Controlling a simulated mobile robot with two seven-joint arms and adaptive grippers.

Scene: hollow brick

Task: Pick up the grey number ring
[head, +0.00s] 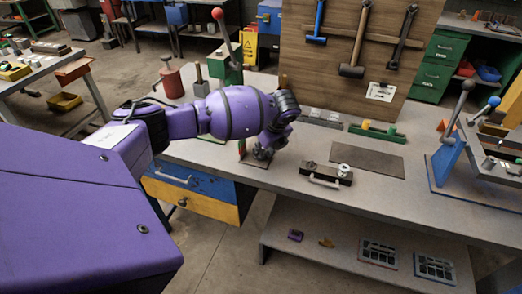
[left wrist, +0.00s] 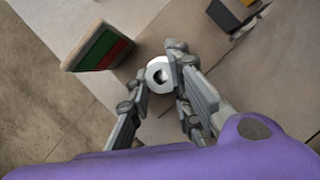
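A light grey ring (left wrist: 158,73) with a dark centre lies below my left gripper in the left wrist view. No number on it is legible. My left gripper (left wrist: 154,78) is open, with its fingers spread and the ring showing between the fingertips. I cannot tell whether a finger touches it. In the head view my left gripper (head: 262,153) is low over the near left part of the bench, and it hides the ring. My right gripper is not in view.
A red and green block (left wrist: 105,50) stands close to the left of the gripper in the wrist view. In the head view a dark block with a handle (head: 326,175) lies to the right on the bench (head: 225,158). A brown tool board (head: 335,65) stands behind.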

